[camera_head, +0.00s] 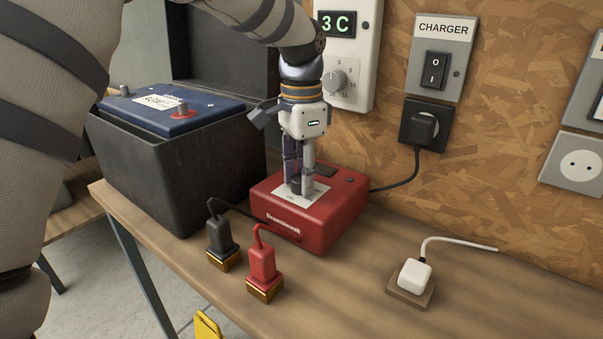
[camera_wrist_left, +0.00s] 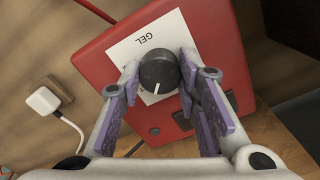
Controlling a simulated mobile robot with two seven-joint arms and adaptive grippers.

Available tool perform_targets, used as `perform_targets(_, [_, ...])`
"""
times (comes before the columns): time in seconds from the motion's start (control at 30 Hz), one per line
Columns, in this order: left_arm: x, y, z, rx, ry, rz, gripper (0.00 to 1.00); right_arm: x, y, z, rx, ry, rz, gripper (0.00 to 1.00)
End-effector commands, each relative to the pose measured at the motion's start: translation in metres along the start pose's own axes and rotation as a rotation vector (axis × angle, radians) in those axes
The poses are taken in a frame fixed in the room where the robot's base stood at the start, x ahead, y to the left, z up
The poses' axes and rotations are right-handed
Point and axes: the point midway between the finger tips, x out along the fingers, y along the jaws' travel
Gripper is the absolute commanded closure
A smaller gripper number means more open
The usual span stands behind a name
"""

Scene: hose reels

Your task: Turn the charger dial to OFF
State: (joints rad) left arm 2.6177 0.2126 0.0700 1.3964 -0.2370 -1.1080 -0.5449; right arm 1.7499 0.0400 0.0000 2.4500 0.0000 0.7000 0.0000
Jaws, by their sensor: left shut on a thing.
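The red charger box (camera_head: 335,215) sits on the wooden bench and has a white label (camera_head: 318,192) on its top. In the left wrist view the round black dial (camera_wrist_left: 158,72) stands on the charger, and its white pointer line points toward the bottom of that view. The label there reads GEL; its other words are hidden by the dial and fingers. My left gripper (camera_head: 298,186) comes straight down from above and is shut on the dial, one finger on each side. My right gripper is not in view.
A black battery box (camera_head: 180,165) with a blue-topped battery (camera_head: 165,117) stands left. A white plug (camera_head: 414,275) rests on the right. The CHARGER switch (camera_head: 436,70) and plugged socket (camera_head: 424,125) are on the wall behind.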

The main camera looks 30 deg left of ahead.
Motion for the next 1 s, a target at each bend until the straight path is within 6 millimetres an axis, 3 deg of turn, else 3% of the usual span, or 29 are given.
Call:
perform_targets(0.6, [0.0005,-0.0002,0.0001,-0.544,-0.001,-0.001,0.97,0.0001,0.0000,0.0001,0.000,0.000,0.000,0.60])
perform_targets(1.0, [0.0006,0.0000,0.0000,-0.739,-0.001,0.000,0.97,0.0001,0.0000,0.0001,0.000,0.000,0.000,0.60])
